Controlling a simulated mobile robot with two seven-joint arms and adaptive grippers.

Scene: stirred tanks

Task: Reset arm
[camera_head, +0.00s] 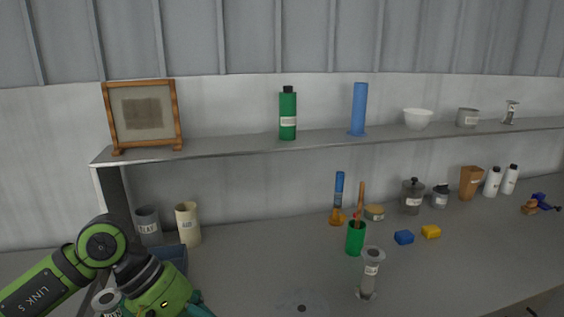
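One of my arms, green and black, comes in from the left at the lower left of the head view. Its links bend down toward the bottom edge, and its gripper is not visible in the frame. My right arm and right gripper do not show. No gripper is seen touching or holding anything.
A blue tray (174,258) and a grey canister (107,300) lie close to my arm. Cream (188,224) and grey (148,225) containers stand behind. A green cup (355,238) and a grey cylinder (370,272) stand mid-bench. A shelf (235,145) runs above.

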